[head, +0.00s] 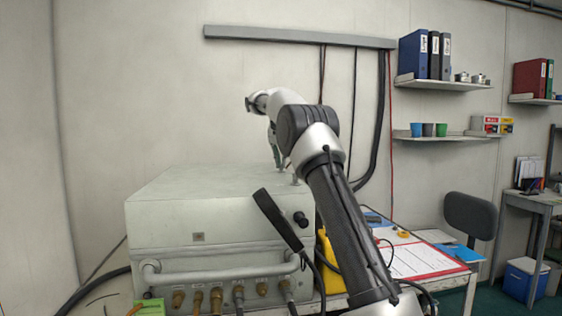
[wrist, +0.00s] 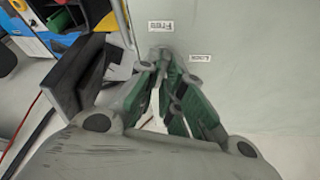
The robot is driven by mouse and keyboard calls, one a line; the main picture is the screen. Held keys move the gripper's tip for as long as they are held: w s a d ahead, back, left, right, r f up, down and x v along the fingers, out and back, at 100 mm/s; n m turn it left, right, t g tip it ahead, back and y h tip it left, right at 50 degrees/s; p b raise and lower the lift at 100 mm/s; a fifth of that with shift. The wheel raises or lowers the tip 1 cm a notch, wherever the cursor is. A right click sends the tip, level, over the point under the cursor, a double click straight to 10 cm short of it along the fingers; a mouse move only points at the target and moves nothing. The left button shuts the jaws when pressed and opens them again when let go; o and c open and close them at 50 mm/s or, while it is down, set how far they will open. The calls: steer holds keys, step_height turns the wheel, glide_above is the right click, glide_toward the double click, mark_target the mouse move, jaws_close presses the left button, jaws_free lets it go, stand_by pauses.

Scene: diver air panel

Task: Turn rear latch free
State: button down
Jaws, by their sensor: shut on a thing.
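The rear latch (wrist: 157,52) is a small grey piece at the edge of the box top, mostly hidden between my fingertips in the wrist view. My gripper (wrist: 162,66) has green-sided fingers and is shut on the latch from above. Two white labels sit by it on the box top: one label (wrist: 160,27) beyond it and another label (wrist: 201,58) to its right. Their text is too small to read surely. In the head view, my gripper (head: 277,158) reaches down to the back right of the grey air panel box (head: 180,205), and the latch cannot be made out there.
The box front has a pipe handle (head: 215,277) and a row of brass fittings (head: 216,298). A dark lever-like bar (head: 277,220) stands at its right front, near my arm. A table with a red-edged clipboard (head: 420,260) stands to the right.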

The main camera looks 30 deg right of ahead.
steer(key=n+y, duration=0.1)
steer(key=n, duration=0.3)
steer(key=shift+d+t, duration=0.15)
steer(key=shift+t, duration=0.25)
steer(key=c, duration=1.6)
jaws_free()
steer(key=shift+o, duration=0.2)
steer(key=v, duration=1.2)
steer(key=shift+d, duration=0.2)
steer(key=shift+r, duration=0.1)
